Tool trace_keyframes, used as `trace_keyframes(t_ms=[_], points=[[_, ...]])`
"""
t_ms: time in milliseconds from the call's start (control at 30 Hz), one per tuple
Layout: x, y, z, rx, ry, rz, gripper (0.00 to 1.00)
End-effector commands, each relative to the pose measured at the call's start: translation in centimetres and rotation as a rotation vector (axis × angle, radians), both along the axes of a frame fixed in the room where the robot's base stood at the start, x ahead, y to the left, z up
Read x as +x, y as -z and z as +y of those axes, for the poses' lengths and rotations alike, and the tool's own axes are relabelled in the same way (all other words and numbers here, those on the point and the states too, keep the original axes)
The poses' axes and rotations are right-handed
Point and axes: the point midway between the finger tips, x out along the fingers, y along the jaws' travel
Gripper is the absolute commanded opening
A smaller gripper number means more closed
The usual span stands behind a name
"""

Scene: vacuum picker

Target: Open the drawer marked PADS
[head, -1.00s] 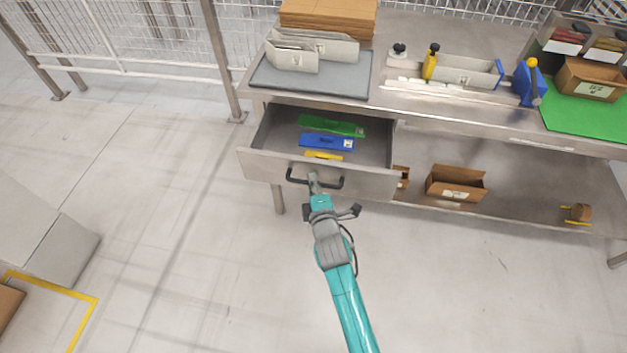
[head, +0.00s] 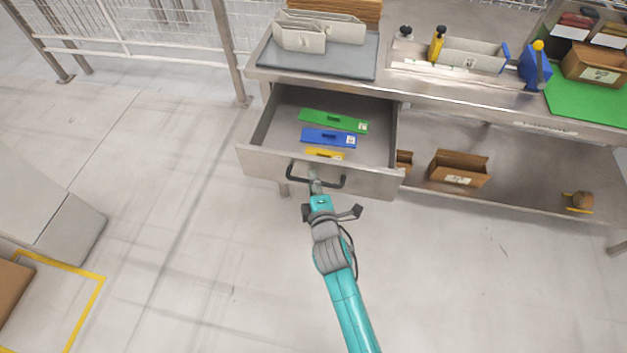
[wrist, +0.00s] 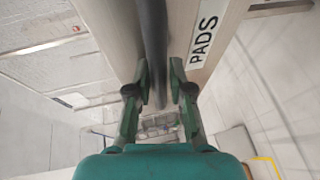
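The PADS drawer (head: 270,161) is pulled well out from under the left part of the workbench. Its label (wrist: 205,35) reads PADS in the wrist view. Inside lie a green pad (head: 334,120), a blue pad (head: 328,137) and a yellow pad (head: 325,154), all flat. The dark bar handle (head: 297,178) is on the drawer front.
The workbench (head: 430,85) carries a grey mat (head: 330,66) with bins, a yellow bottle (head: 437,45) and a blue device (head: 536,68). Cardboard boxes (head: 458,169) stand on the lower shelf. A grey cabinet (head: 40,215) is at left. The floor before the drawer is clear.

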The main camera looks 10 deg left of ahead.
Motion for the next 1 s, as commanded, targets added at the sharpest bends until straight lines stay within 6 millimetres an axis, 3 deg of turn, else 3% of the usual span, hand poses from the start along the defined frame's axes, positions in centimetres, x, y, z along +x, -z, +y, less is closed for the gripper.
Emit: trace_keyframes(t_ms=[467, 1000], points=[[-0.7, -0.1, -0.3, 0.000, 0.000, 0.000, 0.39], [-9.0, -1.8, -3.4, -0.001, 0.000, 0.001, 0.39]])
